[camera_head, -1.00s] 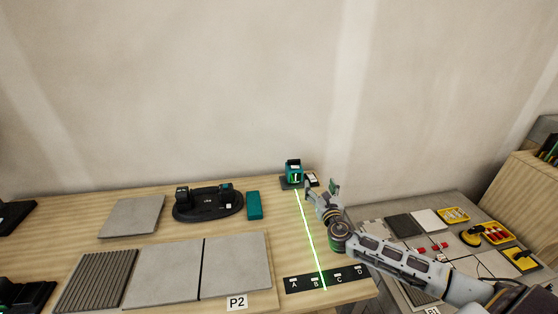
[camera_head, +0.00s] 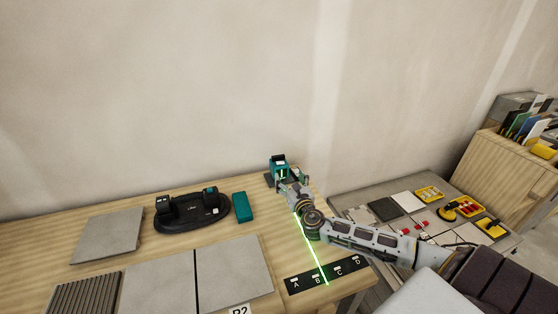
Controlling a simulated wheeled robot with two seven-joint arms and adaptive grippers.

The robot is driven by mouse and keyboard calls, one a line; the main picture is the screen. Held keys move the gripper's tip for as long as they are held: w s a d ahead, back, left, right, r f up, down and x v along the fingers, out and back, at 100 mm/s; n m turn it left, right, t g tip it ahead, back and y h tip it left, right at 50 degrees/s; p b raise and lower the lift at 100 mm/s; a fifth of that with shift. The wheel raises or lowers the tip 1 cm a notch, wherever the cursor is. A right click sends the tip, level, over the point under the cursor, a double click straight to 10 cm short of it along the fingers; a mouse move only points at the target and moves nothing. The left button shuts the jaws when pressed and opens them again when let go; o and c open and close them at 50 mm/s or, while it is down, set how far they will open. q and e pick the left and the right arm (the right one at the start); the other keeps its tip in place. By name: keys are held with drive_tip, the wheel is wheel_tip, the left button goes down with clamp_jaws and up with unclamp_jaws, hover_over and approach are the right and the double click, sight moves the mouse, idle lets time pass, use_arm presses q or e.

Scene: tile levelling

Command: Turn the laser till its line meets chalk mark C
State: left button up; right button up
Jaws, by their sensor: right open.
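The teal laser (camera_head: 278,163) stands on a dark base at the back of the wooden table. Its green line (camera_head: 308,241) runs forward across the table to the black strip (camera_head: 298,289) with chalk marks A, B, C and D. The line crosses the strip just right of mark B (camera_head: 317,281), left of mark C (camera_head: 339,272). My right gripper (camera_head: 291,180) is open, close in front of the laser. Whether its fingers touch the laser I cannot tell. The gripper and arm hide part of the line. My left gripper is out of view.
Grey tiles (camera_head: 231,274) lie in front. On the right, a lower grey table (camera_head: 375,192) holds tiles and yellow trays. Bare wood lies between teal block and line.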

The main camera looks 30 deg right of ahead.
drive_tip(key=shift+w, duration=0.25)
approach(279, 157)
drive_tip(key=shift+x, duration=2)
drive_tip(key=shift+b+x, duration=0.35)
drive_tip(key=shift+x, duration=1.25)
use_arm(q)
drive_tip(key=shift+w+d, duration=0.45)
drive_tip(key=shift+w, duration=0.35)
use_arm(e)
drive_tip(key=shift+x, duration=0.75)
drive_tip(key=shift+f, duration=0.1)
drive_tip(key=c, duration=0.8)
